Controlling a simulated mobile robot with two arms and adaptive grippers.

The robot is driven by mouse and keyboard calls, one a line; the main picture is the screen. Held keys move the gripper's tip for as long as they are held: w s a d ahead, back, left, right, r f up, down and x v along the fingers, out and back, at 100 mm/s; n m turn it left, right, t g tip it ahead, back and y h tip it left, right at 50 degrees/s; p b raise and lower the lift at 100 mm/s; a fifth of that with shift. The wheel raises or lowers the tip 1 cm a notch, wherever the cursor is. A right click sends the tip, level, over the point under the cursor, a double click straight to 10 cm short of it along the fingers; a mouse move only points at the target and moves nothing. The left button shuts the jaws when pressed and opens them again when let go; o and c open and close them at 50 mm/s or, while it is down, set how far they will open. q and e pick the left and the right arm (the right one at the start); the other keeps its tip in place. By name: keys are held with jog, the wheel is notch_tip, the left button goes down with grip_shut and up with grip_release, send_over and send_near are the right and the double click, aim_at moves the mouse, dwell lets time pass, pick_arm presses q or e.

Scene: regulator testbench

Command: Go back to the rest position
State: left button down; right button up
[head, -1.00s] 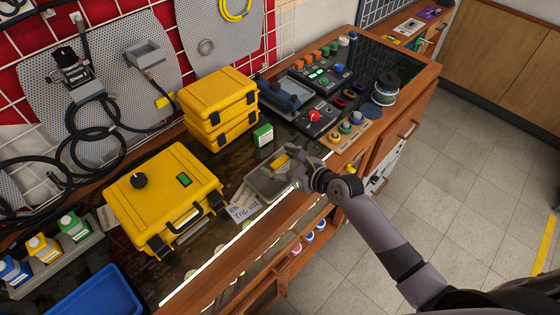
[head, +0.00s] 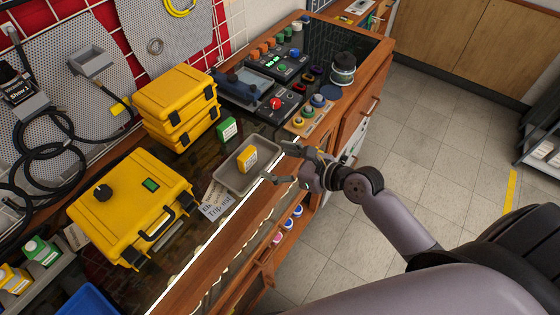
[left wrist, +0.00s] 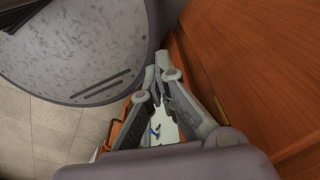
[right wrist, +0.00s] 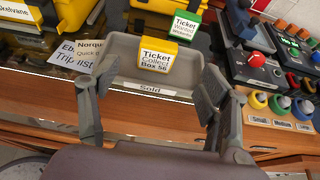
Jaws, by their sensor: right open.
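My right gripper (head: 283,165) is open and empty beside the right edge of the grey tray (head: 232,184). A yellow and white ticket box (head: 247,158) stands in that tray, apart from the fingers. In the right wrist view the open right gripper (right wrist: 148,88) faces the tray, labelled "Sold" (right wrist: 150,87), and the box (right wrist: 158,54) reads "Ticket Collect Box 56". My left gripper (left wrist: 162,75) shows only in the left wrist view, with its fingertips together and nothing visible between them, beside a wooden panel (left wrist: 240,70).
Yellow cases (head: 130,205) and a green box (head: 227,130) stand left of the tray. Control boxes with buttons (head: 275,103) and a spool (head: 343,70) are farther back. The bench's wooden front edge (head: 215,235) runs below the right gripper.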

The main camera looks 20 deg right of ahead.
jog(key=shift+s, duration=0.15)
dwell(0.4)
jog(key=s+a+f+n+g+h, duration=0.2)
jog(key=s+f+n+g, duration=0.25)
jog(key=s+n, duration=0.75)
jog(key=s+d+f+n+g+h, duration=0.1)
jog(key=s+d+n+g+h, duration=0.3)
jog(key=n, duration=0.6)
jog(key=s+d+f+n+t+h, duration=0.1)
jog(key=s+n, duration=0.4)
jog(key=n, duration=0.4)
notch_tip(320, 180, down, 26)
jog(key=g+b, duration=0.1)
jog(key=b, duration=0.1)
jog(key=s+d+f+g+b, duration=0.1)
jog(key=s+d+f, duration=0.2)
jog(key=s+f, duration=1.4)
notch_tip(320, 180, down, 2)
jog(key=shift+s+f+n+g, duration=0.25)
jog(key=shift+s+n+g, duration=0.05)
jog(key=shift+s+g, duration=0.1)
